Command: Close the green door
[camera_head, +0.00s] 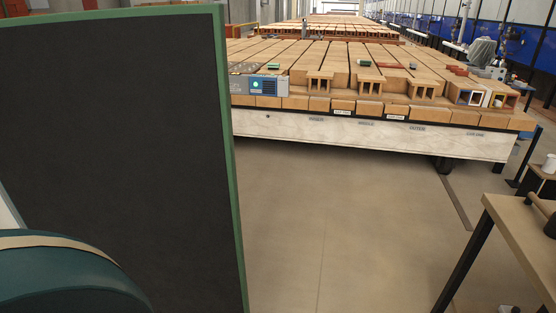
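The green door (115,150) fills the left side of the camera_head view. It shows a dark, nearly black panel with a thin green edge along its top and right side. It stands upright and open, and its hinge side is out of view. A rounded teal part with a beige band at the lower left is likely one of my own arm links, in front of the panel. Neither gripper can be seen, and I cannot tell whether anything touches the door.
A long pallet car (370,133) with rows of hollow bricks (318,83) stands beyond the door. A wooden table (525,235) with dark legs stands at the lower right. The concrete floor (335,225) between door and table is clear.

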